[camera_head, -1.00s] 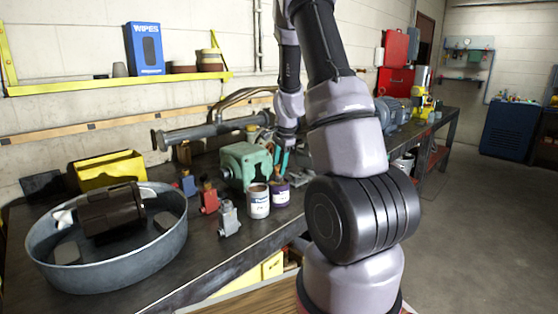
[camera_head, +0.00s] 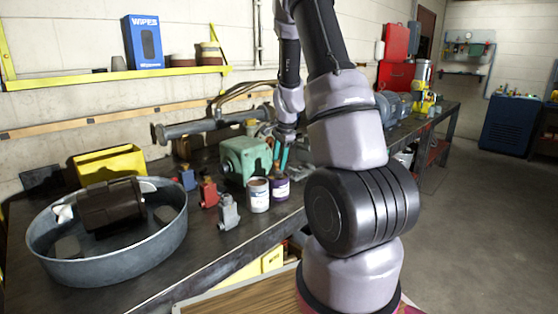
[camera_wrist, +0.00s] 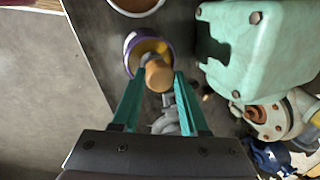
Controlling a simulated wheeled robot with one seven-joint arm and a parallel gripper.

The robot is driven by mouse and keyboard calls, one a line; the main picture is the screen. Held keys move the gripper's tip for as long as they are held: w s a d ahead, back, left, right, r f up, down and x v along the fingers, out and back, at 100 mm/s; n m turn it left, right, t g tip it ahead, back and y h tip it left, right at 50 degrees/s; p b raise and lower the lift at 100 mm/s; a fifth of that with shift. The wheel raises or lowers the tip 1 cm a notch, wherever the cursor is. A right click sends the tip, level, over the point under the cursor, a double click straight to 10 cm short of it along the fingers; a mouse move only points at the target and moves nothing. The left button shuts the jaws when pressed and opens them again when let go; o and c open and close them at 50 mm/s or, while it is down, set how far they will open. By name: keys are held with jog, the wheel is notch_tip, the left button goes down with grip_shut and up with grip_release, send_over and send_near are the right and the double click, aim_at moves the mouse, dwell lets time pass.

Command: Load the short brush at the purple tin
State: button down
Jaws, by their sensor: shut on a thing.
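The purple tin (camera_head: 279,188) stands upright on the workbench, right beside a white tin (camera_head: 258,194). In the wrist view, the purple tin (camera_wrist: 131,43) is open, with yellow-brown inside. My gripper (camera_head: 284,162) is above the purple tin in the head view. In the wrist view, my teal fingers (camera_wrist: 161,80) are shut on the short brush (camera_wrist: 158,74), near its rounded wooden end. The brush overlaps the tin's mouth. Its bristles are hidden, so I cannot tell how deep they reach.
A green motor housing (camera_head: 243,158) stands close behind the tins. Red (camera_head: 209,192) and grey (camera_head: 228,212) small parts stand to the left. A round metal basin (camera_head: 105,260) holds a dark motor. The floor at right is open.

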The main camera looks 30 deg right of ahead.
jog(key=shift+f, duration=0.5)
dwell(1.1)
jog(key=shift+r, duration=3.55)
jog(key=shift+s, duration=0.1)
